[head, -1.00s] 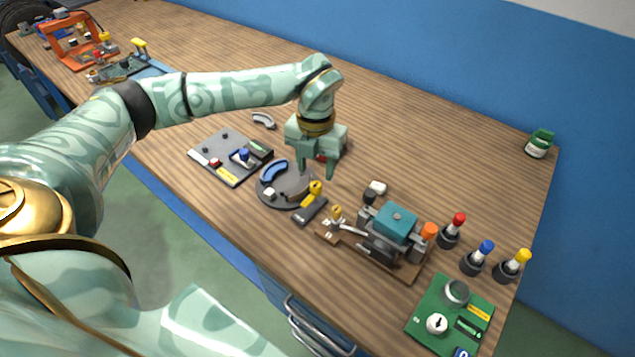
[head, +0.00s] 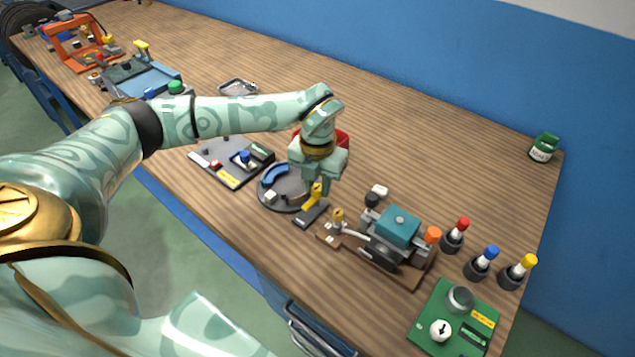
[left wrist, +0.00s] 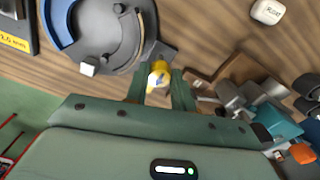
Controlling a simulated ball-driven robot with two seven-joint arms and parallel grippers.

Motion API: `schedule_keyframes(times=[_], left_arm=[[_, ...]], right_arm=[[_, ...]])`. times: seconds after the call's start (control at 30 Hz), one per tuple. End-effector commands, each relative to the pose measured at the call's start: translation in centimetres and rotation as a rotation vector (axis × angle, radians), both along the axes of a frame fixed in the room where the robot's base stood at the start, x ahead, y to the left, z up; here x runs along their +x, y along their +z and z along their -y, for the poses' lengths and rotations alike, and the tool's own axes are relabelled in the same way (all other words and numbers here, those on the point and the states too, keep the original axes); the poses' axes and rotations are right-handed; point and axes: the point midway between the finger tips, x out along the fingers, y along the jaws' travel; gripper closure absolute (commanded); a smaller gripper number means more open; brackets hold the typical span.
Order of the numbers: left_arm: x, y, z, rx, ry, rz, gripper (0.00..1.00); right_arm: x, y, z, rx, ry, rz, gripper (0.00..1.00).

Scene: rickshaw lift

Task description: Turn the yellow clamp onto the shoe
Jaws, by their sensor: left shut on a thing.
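The yellow clamp (head: 317,191) is a small lever on a dark block beside the round dark plate (head: 265,198). In the left wrist view the clamp (left wrist: 158,76) sits between the two green fingers of my left gripper (left wrist: 160,88), which is shut on it. The same gripper (head: 315,187) points down at the clamp in the head view. On the plate, a blue curved shoe (head: 275,173) lies at the left. A grey-brown curved shoe (left wrist: 137,30) lies at the clamp's side, mostly hidden by the gripper in the head view. My right gripper is not in view.
A fixture with a teal block (head: 399,224) stands close to the right. A grey board (head: 228,175) lies left of the plate. A red bin (head: 342,137) is behind the gripper.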

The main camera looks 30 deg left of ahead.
Motion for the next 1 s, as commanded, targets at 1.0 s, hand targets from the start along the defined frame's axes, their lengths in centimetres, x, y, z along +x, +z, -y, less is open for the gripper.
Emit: schedule_keyframes(times=[1.0], left_arm=[[0.1,0.5,0.0,0.001,-0.721,0.003,0.98]], right_arm=[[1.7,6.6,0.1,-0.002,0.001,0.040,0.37]])
